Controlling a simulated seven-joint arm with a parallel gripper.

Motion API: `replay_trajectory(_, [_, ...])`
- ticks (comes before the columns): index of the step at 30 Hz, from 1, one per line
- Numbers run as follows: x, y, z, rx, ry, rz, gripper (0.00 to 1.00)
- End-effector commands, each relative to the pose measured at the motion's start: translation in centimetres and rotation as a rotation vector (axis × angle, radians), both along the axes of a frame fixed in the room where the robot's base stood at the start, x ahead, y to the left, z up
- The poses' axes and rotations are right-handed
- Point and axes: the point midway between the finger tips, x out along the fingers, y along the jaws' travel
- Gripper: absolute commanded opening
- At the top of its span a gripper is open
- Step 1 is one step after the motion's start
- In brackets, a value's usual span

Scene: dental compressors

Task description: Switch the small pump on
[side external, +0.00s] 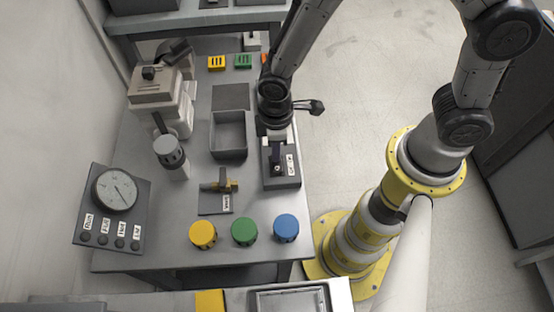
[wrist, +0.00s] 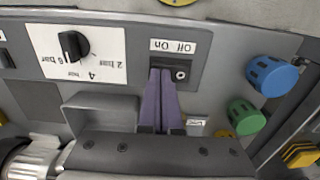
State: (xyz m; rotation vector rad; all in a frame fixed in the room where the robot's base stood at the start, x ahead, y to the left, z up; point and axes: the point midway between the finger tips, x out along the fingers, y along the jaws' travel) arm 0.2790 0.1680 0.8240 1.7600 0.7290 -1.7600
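The small switch box (side external: 283,180) stands at the right side of the table, with a white label on its top. In the wrist view, a dark switch (wrist: 183,76) sits below a white label reading "Off On" (wrist: 173,46). A pale ring mark shows on its right part, under "On". My gripper (wrist: 160,72) has its two purple fingers together, with nothing seen between them. Its tips are at the switch's left part, under "Off", and hide that part. I cannot tell whether they touch it. In the side external view, my gripper (side external: 277,172) points down over the box.
A black knob (wrist: 73,45) with bar markings is left of the switch. Blue (side external: 286,228), green (side external: 244,232) and yellow (side external: 203,235) round caps stand at the front. An open grey tray (side external: 229,154) lies left of the box. A gauge panel (side external: 112,225) is at far left.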

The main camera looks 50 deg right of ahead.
Motion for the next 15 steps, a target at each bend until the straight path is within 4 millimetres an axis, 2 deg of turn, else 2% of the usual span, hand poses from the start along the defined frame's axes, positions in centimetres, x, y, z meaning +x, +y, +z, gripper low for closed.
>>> replay_trajectory(5, [0.0, 0.0, 0.1, 0.001, -0.001, 0.0, 0.0])
replay_trajectory(15, [0.0, 0.0, 2.5, 0.001, -0.003, 0.0, 0.0])
